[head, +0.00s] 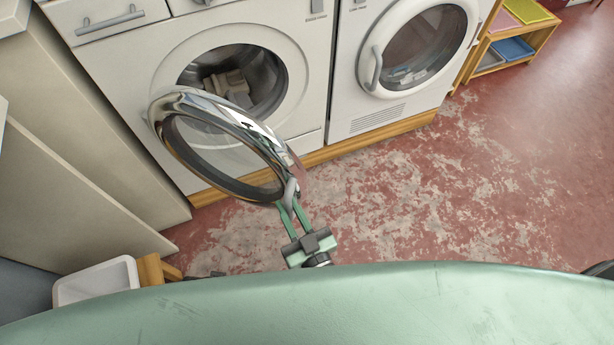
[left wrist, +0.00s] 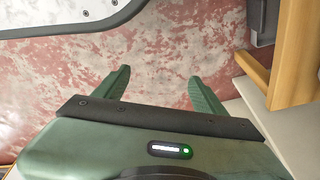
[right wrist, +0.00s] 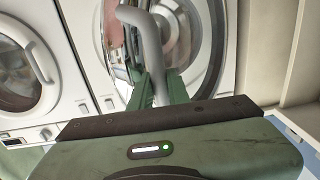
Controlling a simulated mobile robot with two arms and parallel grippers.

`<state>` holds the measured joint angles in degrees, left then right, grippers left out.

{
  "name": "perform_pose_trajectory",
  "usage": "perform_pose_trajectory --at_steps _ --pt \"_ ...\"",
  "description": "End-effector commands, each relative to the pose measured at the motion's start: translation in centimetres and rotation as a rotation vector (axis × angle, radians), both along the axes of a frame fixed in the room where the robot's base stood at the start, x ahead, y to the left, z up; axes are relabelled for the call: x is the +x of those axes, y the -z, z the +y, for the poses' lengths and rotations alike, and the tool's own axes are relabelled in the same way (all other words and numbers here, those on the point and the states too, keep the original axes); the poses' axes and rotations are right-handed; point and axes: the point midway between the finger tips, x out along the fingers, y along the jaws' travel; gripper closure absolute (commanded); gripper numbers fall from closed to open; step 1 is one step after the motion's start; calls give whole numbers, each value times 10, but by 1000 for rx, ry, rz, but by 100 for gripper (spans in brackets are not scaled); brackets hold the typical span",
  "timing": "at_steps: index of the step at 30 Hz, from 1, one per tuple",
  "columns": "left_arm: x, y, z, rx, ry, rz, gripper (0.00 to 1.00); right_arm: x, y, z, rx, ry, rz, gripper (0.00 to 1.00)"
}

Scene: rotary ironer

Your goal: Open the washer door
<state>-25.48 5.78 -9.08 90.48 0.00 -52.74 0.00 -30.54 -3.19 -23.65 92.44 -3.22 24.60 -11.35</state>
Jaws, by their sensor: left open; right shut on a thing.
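The washer (head: 110,80) stands at the back left in the head view. Its round chrome-rimmed door (head: 185,150) is swung well out from the front on its left side. The drum opening (head: 235,82) shows, with pale cloth inside. My right gripper (head: 291,205) is shut on the door handle (head: 290,192) at the door's free edge. The grey handle (right wrist: 150,45) also shows between the fingers in the right wrist view. My left gripper (left wrist: 158,85) is open and empty over the floor in the left wrist view; it is not in the head view.
A dryer (head: 350,105) with a shut round door (head: 415,45) stands to the right of the washer. A wooden shelf (head: 510,50) with coloured cloths is at the far right. A white bin (head: 97,282) is at the lower left. The red worn floor (head: 420,190) is clear at right.

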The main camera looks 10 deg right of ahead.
Motion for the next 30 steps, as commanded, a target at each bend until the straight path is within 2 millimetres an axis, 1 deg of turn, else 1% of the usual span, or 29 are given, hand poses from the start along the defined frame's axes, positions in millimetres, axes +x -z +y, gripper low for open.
perform_pose_trajectory --at_steps 1,3,6,9,23,24,25,26,30 --pt "-3 3 0 1 1 4 29 -8 -2 9 2 -2 2 100" --pt "-5 8 1 0 1 6 29 -16 -2 16 2 -2 0 100" --pt "-8 13 1 1 2 9 29 -25 -2 24 2 -2 -2 100" --pt "-10 16 1 1 2 10 29 -30 -2 29 1 -2 -3 100" --pt "-11 18 2 2 3 13 29 -32 -2 32 0 -3 -5 100" --pt "-11 18 2 2 3 13 29 -32 -2 32 0 -3 -5 75" --pt "-11 18 2 2 3 13 29 -32 -2 32 0 -2 -5 66" --pt "-11 18 2 2 3 13 29 -32 -2 32 0 -2 -5 61" --pt "-11 18 2 2 3 13 29 -32 -1 31 -1 -1 -4 61"
